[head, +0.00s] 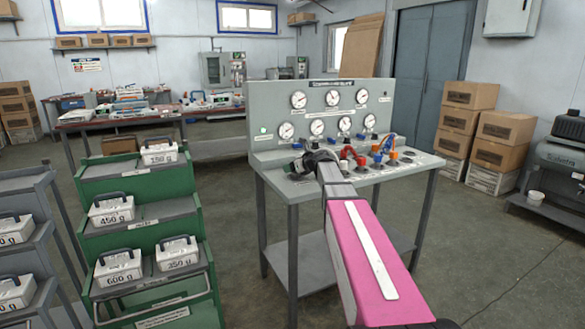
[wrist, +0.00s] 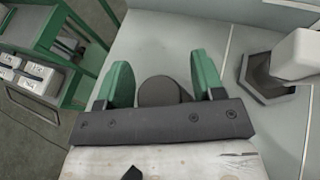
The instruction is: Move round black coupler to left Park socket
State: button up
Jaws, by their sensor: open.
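The round black coupler (wrist: 160,91) shows in the wrist view as a dark round top between my fingers. My gripper (wrist: 161,84) is open, with one green finger on each side of it and narrow gaps visible. In the head view, my gripper (head: 314,160) is over the left part of the grey bench top (head: 273,180), and my pink arm hides part of the bench. The coupler cannot be told apart from the dark gripper there. I cannot make out which spot is the left Park socket.
A black hexagonal base (wrist: 262,78) with a pale block (wrist: 297,55) stands close right of my gripper. Red (head: 347,153), blue and orange (head: 391,154) couplers stand further right. An upright gauge panel (head: 338,98) backs the bench. A green weight rack (head: 135,205) stands to the left.

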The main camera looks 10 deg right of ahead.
jog(key=shift+r, duration=0.1)
jog(key=shift+s+d+r, duration=0.1)
jog(key=shift+s+r, duration=0.05)
jog(key=v, duration=1.1)
jog(key=shift+s+d, duration=0.2)
jog(key=shift+d, duration=0.05)
